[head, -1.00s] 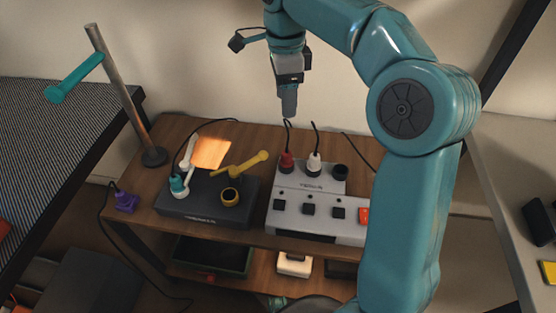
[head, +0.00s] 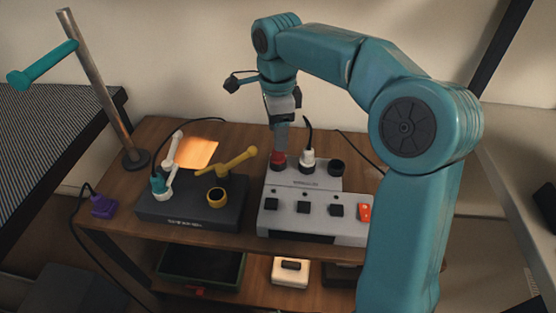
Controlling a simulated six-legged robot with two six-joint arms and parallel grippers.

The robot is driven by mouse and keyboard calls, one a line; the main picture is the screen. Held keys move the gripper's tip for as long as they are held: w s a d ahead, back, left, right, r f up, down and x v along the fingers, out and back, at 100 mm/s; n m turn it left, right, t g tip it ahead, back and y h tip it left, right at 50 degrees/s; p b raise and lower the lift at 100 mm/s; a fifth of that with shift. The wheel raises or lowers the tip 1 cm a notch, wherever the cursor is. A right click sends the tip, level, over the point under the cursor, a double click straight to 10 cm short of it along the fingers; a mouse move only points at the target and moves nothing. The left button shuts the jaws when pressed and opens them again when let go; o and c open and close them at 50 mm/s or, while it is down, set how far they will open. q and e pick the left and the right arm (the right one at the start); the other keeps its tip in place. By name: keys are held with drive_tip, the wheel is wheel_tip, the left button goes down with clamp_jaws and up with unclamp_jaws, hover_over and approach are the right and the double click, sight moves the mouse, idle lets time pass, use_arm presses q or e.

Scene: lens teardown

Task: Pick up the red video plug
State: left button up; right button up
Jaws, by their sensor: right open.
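The red video plug (head: 278,162) stands upright in the left socket of the grey box (head: 283,228). My right gripper (head: 281,148) points down directly over the plug, with its fingertips at the plug's top. It is open, and the fingers hide the plug's upper part and cable. I cannot tell whether the fingertips touch the plug. My left gripper is not in view.
A white plug (head: 308,160) and a black socket (head: 337,168) sit close to the right of the red plug. A dark box (head: 190,212) with a yellow lever (head: 237,160) stands to the left. A metal post (head: 95,85) with a teal arm rises at the table's left.

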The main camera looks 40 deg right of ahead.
sight(278, 156)
drive_tip(key=f+b, duration=0.2)
drive_tip(key=f, duration=0.1)
drive_tip(key=f+b, duration=0.1)
drive_tip(key=f, duration=0.1)
drive_tip(key=shift+s+a+f, duration=0.15)
drive_tip(key=shift+s+f, duration=0.05)
drive_tip(key=shift+s, duration=0.05)
drive_tip(key=shift+r, duration=0.1)
drive_tip(key=shift+c, duration=0.3)
clamp_jaws()
